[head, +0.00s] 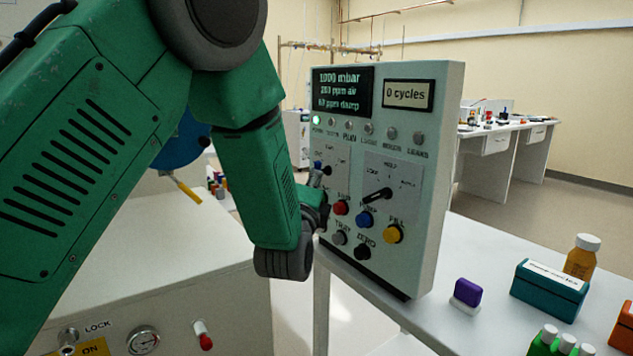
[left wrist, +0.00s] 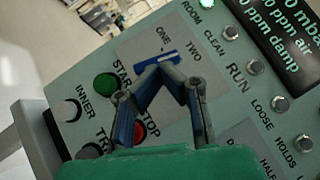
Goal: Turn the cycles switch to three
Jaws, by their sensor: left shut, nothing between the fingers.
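The control panel (head: 440,150) stands upright, its display (head: 408,95) reading "0 cycles". In the left wrist view, a selector plate (left wrist: 130,48) carries the labels ONE and TWO; a third label is not visible. A blue bar (left wrist: 155,57), apparently the cycles switch handle, lies across this plate just beyond my fingertips. My left gripper (left wrist: 158,74) is shut and empty, its tips at or very near the bar; I cannot tell whether they touch. In the head view my left gripper (head: 319,175) covers part of the plate. My right gripper is not in view.
A second selector with a black pointer (head: 377,194) sits to the right. Red (head: 340,207), blue (head: 365,219) and yellow (head: 393,234) buttons lie below. A purple block (head: 467,292), a teal box (head: 549,290) and bottles (head: 581,257) stand on the bench at right.

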